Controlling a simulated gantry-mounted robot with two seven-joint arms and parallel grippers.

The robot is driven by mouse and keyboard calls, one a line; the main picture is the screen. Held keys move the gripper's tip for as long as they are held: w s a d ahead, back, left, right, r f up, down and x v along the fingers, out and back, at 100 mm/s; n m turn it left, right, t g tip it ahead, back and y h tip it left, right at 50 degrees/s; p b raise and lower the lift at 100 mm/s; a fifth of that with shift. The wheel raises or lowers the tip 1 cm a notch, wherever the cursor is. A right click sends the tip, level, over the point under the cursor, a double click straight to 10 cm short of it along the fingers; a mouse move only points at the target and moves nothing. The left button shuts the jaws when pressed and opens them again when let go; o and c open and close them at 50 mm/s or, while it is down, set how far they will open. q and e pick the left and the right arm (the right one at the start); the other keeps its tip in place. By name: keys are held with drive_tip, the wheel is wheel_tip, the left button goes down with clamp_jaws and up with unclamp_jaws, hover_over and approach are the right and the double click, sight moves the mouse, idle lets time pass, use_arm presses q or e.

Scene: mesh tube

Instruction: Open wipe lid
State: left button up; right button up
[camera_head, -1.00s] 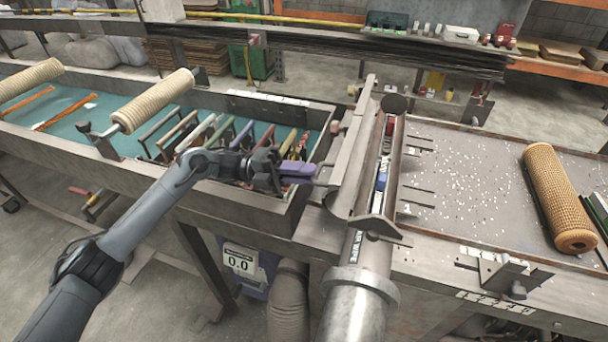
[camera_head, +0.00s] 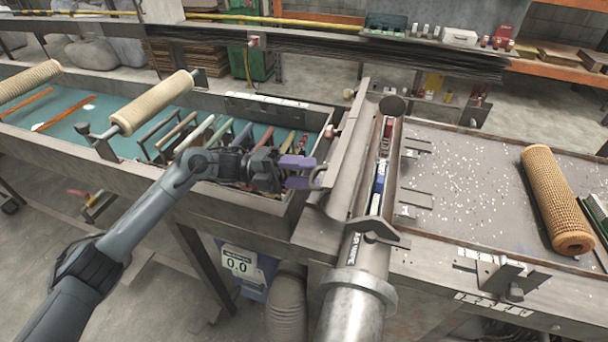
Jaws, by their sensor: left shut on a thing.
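The wipe station is a long metal trough (camera_head: 372,262) in the middle, marked with lettering on its near tube. Its grey lid (camera_head: 347,165) is a long metal flap along the left side of the trough. The lid is tilted open to the left, so the trough's inside shows, with blue and red items in it. My left gripper (camera_head: 312,173), with purple fingers, comes in from the left. It is shut on the lid's handle (camera_head: 319,177) at the lid's left side. My right gripper is not in view.
A teal-lined bin (camera_head: 75,113) with tool handles and mesh rollers (camera_head: 155,101) lies at the left. A tray with white specks (camera_head: 470,185) and an orange mesh tube (camera_head: 556,198) lies at the right. A metal bracket (camera_head: 500,275) stands at the tray's front edge.

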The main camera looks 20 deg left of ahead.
use_arm(q)
drive_tip(key=s+d+r+p, duration=0.2)
drive_tip(key=d+r, duration=0.7)
drive_tip(key=d, duration=0.2)
drive_tip(key=shift+s+r+p, duration=0.25)
drive_tip(key=shift+r+p, duration=0.05)
drive_tip(key=shift+r, duration=0.1)
drive_tip(key=shift+d, duration=0.1)
